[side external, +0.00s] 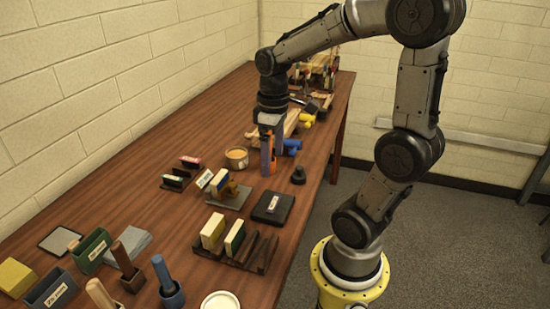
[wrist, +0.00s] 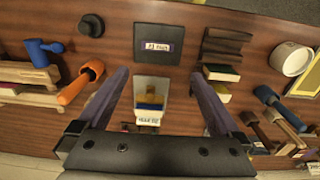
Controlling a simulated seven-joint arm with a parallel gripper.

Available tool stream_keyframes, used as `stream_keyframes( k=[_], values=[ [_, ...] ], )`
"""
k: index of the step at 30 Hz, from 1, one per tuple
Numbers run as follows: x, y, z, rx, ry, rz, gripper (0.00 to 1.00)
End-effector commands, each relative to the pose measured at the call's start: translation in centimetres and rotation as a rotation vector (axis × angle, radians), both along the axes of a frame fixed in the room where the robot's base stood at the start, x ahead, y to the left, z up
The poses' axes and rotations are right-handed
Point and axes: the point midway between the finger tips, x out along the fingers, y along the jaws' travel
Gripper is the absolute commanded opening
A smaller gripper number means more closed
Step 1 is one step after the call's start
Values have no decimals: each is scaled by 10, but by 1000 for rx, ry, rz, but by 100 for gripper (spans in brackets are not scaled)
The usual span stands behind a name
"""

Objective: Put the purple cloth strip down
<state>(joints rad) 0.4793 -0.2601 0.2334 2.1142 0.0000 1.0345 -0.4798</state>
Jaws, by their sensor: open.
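My gripper (side external: 268,172) hangs over the middle of the table in the side view, pointing down. In the wrist view my gripper (wrist: 160,75) has its two dark purplish fingers spread wide apart, with nothing visible held between them. A grey plate with a labelled block (wrist: 150,100) lies below, in the gap between the fingers.
A black pad with a label (side external: 272,207), a dark knob (side external: 299,175) and a slotted wooden rack (side external: 262,258) stand near the table's right edge. A tan tub (side external: 237,158) is left of my gripper. Tools crowd the far end. Bare wood (side external: 130,195) lies along the left.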

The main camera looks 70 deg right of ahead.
Motion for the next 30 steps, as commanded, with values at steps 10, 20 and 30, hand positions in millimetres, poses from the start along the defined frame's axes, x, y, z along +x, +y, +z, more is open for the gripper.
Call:
stream_keyframes(
  k=[10, 20, 30],
  values=[
    [-35, 90, 43, -40, -344, 14, 100],
    [-56, 115, 47, 11, -477, 2, 100],
    [-55, 114, 47, 9, -475, 1, 100]
  ],
)
